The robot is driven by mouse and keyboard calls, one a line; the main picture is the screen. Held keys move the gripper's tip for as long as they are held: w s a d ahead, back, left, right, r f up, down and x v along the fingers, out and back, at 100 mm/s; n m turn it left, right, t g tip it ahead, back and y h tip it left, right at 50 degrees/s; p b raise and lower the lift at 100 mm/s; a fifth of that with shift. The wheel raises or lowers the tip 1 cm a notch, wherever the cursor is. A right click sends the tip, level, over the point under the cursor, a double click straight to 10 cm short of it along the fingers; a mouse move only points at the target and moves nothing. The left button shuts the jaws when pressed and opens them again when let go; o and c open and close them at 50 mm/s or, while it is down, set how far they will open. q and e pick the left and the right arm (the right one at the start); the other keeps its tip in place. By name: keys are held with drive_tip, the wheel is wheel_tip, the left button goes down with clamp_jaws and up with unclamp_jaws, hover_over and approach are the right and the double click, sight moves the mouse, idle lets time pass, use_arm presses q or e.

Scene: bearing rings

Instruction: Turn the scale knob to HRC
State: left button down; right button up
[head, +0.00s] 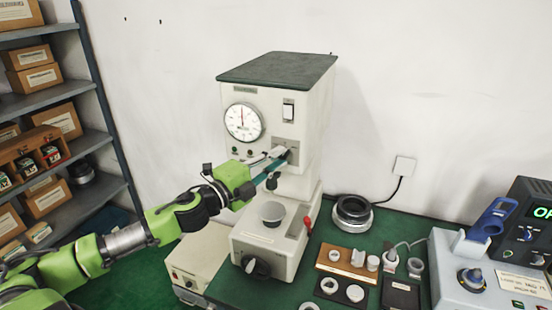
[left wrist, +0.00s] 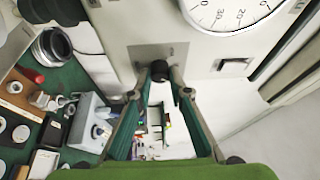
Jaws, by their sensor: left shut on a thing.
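A white hardness tester (head: 270,110) with a dark green top stands on the green bench. Its small black scale knob (left wrist: 158,70) sits on a grey plate (left wrist: 150,50) on the tester's front, and the knob's markings are too small to read. My left gripper (head: 280,158) reaches in from the left to this plate, below the power switch. In the left wrist view the fingertips of my left gripper (left wrist: 158,76) are closed on the knob from both sides. In the head view the fingers hide the knob. My right gripper is in neither view.
The round dial gauge (head: 244,122) is just above my fingers. Rings and trays lie to the right, near a grey instrument (head: 470,275). Shelves (head: 60,90) with boxes stand left.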

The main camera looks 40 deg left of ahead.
use_arm(q)
drive_tip(key=shift+r+m+g+y, duration=0.15)
drive_tip(key=shift+m+g, duration=0.3)
drive_tip(key=shift+m, duration=0.55)
drive_tip(key=shift+m+g+y, duration=0.15)
drive_tip(key=shift+m+g, duration=0.3)
drive_tip(key=shift+m, duration=0.55)
drive_tip(key=c, duration=1.9)
unclamp_jaws()
